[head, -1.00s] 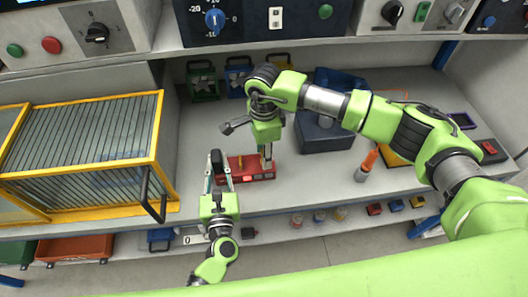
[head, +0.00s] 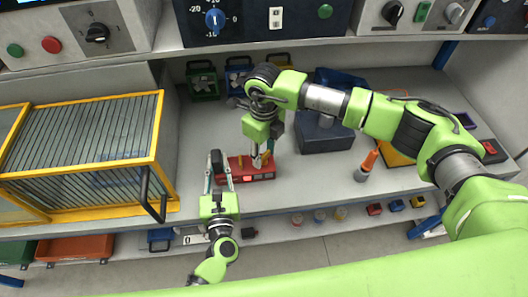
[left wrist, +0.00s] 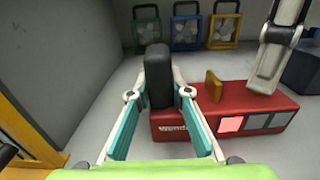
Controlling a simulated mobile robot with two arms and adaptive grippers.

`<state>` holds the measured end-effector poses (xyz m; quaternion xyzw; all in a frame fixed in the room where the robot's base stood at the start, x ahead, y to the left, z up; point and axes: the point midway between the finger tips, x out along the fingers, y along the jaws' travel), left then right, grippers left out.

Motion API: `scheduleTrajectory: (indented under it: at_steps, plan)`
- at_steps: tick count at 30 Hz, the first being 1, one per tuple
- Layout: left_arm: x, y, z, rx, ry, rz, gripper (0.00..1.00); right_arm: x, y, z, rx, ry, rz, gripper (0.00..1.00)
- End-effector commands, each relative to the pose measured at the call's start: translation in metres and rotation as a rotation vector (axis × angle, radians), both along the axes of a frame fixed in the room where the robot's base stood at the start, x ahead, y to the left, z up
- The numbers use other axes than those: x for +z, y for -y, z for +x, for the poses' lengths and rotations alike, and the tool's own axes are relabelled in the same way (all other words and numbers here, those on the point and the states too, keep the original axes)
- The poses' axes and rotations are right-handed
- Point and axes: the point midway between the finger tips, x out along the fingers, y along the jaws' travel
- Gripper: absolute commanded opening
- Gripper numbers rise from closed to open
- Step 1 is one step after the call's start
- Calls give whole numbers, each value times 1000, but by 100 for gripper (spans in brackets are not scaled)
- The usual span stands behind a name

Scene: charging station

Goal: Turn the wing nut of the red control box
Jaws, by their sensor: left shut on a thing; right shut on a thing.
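The red control box (head: 262,176) lies on the workbench; its front, with a lit panel, shows in the left wrist view (left wrist: 185,126). My left gripper (head: 217,166) is shut on the upright black grip (left wrist: 158,75) at the box's left end. A yellow wing (left wrist: 213,85) stands on the box top right of that grip. My right gripper (head: 260,160) reaches down onto the right part of the box, fingers closed on a wing nut (head: 268,157). Its fingers also show in the left wrist view (left wrist: 264,82) and hide most of that nut.
A yellow-framed cage (head: 80,160) stands close on the left, its black handle (head: 147,190) jutting out. A dark blue box (head: 325,135) and an orange-tipped tool (head: 369,160) stand to the right. Green, blue and yellow fan frames (left wrist: 187,32) line the back wall.

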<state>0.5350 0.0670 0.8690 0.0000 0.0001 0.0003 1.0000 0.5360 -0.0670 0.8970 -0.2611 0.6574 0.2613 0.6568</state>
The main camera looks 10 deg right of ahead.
Motion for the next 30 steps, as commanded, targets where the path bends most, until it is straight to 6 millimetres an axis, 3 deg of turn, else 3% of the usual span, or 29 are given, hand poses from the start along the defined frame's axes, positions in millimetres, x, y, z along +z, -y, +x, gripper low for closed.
scheduleTrajectory:
  at_steps: [15,30]
  plan:
    - [-1,1,-1,-2,-2,0,0,1,0,1,-457,2,2,14]
    - [-1,1,-1,-2,-2,0,0,1,0,1,-662,4,1,14]
